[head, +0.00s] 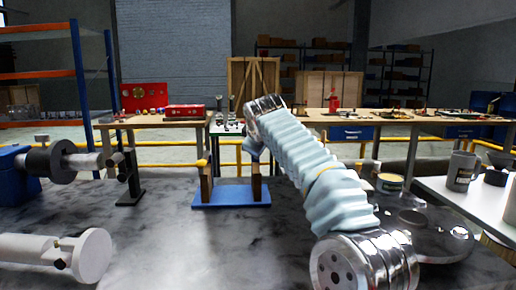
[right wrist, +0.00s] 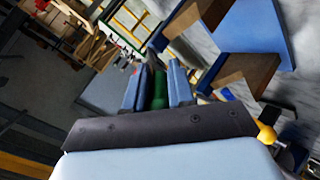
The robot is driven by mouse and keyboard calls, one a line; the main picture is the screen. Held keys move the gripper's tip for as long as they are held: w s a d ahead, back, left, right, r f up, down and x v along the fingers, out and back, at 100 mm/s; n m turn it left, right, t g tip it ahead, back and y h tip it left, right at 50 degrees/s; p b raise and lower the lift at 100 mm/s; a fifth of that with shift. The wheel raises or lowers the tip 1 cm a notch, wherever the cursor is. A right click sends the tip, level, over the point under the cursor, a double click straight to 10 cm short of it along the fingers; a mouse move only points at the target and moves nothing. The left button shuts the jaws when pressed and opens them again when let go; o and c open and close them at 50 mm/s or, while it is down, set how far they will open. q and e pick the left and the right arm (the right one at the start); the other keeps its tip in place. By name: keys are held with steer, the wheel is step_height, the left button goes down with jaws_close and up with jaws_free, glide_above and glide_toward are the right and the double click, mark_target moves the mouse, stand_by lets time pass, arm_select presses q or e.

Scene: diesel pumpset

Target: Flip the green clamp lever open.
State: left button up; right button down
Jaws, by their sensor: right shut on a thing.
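In the right wrist view, the green clamp lever (right wrist: 158,88) shows as a narrow green piece between the two blue fingers of my right gripper (right wrist: 157,76). The gripper is shut on it. In the head view my right arm reaches from the lower right towards the blue-based stand (head: 231,197), and the gripper is mostly hidden behind the arm's silver end. I cannot make out the lever there. The stand has two brown uprights, and its blue base also shows in the right wrist view (right wrist: 252,40). My left gripper is not in view.
A grey cylindrical part (head: 95,255) lies at the lower left, with a blue machine and shaft (head: 62,162) behind it. A grey mug (head: 461,171) stands on a white table at the right.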

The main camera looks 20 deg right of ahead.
steer(key=shift+a+f, duration=0.1)
steer(key=shift+f, duration=0.1)
steer(key=c, duration=1.3)
jaws_free()
steer(key=shift+s+r, duration=0.1)
steer(key=shift+r, duration=0.05)
steer(key=b+v, duration=0.1)
steer(key=v, duration=1.2)
steer(key=shift+s, duration=0.2)
steer(key=shift+a+r, duration=0.1)
steer(key=shift+r, duration=0.05)
steer(key=shift+c, duration=0.4)
